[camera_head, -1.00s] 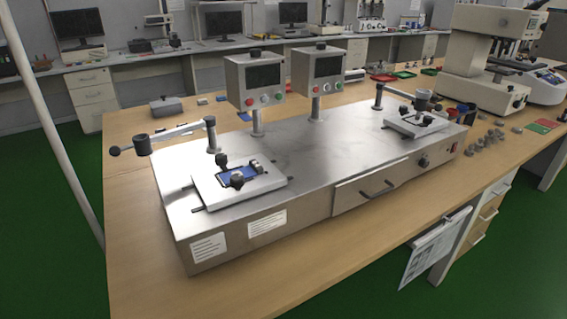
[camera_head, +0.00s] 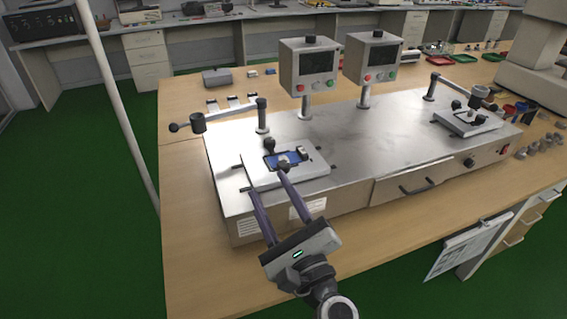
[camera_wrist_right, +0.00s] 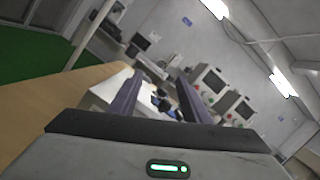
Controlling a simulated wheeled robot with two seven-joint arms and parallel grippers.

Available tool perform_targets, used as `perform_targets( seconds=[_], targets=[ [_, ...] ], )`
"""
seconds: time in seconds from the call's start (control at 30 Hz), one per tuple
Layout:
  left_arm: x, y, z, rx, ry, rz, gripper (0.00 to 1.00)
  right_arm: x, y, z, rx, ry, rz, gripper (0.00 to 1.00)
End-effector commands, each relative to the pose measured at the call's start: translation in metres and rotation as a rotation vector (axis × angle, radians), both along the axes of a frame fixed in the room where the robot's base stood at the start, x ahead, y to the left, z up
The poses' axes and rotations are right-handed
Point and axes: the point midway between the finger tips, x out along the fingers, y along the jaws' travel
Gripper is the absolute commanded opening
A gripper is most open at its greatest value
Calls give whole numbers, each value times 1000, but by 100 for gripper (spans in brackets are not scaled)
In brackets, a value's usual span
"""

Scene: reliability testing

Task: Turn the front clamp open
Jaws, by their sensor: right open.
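The left test fixture is a white plate (camera_head: 252,177) on the metal bench unit, with a blue device (camera_head: 270,160) lying in it. Dark-knobbed clamps stand around the device: a back clamp (camera_head: 269,146), a right clamp (camera_head: 302,153) and the front clamp (camera_head: 284,162). My right gripper (camera_head: 264,180) comes in from the front with its fingers wide apart and nothing between them. One fingertip appears at the front clamp and partly covers it; contact cannot be told. In the right wrist view, the open fingers (camera_wrist_right: 158,77) frame small, dark clamp parts (camera_wrist_right: 160,102). My left gripper is out of view.
A lever arm with a dark cylinder (camera_head: 197,123) extends over the back left of the unit. Two control boxes (camera_head: 308,68) (camera_head: 373,61) stand on posts behind. A second fixture (camera_head: 468,122) is at the right. The bench-unit top between the fixtures is clear.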

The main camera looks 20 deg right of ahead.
Motion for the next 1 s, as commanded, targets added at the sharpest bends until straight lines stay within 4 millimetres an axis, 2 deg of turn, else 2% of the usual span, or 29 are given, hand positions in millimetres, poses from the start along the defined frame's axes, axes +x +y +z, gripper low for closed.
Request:
perform_targets(
  seconds=[0.03, 0.1, 0.27, 0.47, 0.8, 1.0],
  targets=[
    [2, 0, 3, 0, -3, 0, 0, 9, -13, -6, 147, 40, -49, 43],
    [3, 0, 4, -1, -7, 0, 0, 16, -27, -18, 317, 92, -109, 43],
    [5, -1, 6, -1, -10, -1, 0, 23, -44, -41, 524, 165, -193, 43],
    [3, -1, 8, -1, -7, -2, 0, 43, -50, -44, 556, 176, -209, 43],
    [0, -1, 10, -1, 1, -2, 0, 103, -60, -44, 551, 175, -208, 43],
    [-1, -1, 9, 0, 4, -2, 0, 121, -63, -45, 552, 176, -207, 43]
  ],
)
